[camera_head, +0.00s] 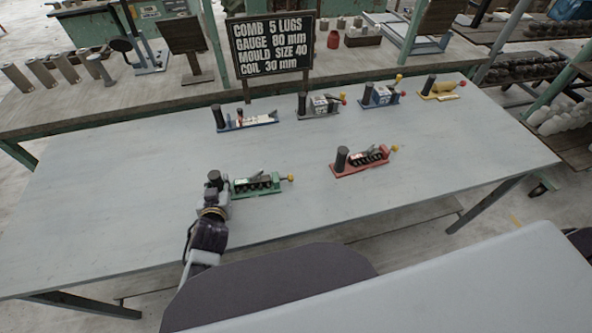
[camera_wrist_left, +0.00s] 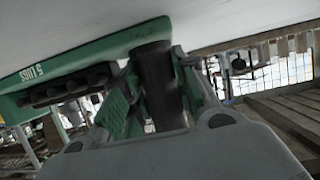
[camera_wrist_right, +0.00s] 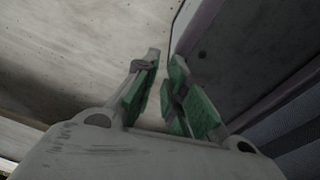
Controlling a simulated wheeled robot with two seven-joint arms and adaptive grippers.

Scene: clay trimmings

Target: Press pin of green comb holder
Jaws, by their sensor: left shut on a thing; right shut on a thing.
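The green comb holder (camera_head: 258,187) lies on the grey table, left of middle, with a row of dark lugs along it. A pin with a yellow knob (camera_head: 290,178) sticks out at its right end. A dark upright cylinder (camera_head: 214,175) stands at its left end. My left gripper (camera_head: 217,189) is at that end. In the left wrist view its fingers (camera_wrist_left: 155,90) are shut around the dark cylinder (camera_wrist_left: 158,85); the green base (camera_wrist_left: 30,80) reads "5 LUGS". My right gripper (camera_wrist_right: 164,80) shows only in its wrist view, fingertips a narrow gap apart, with nothing visible between them.
A red comb holder (camera_head: 360,168) lies to the right. Blue (camera_head: 247,125), grey (camera_head: 320,112), second blue (camera_head: 380,101) and yellow (camera_head: 440,94) holders line the far edge. Behind stands a black sign (camera_head: 273,48). The table (camera_head: 110,190) is clear at left.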

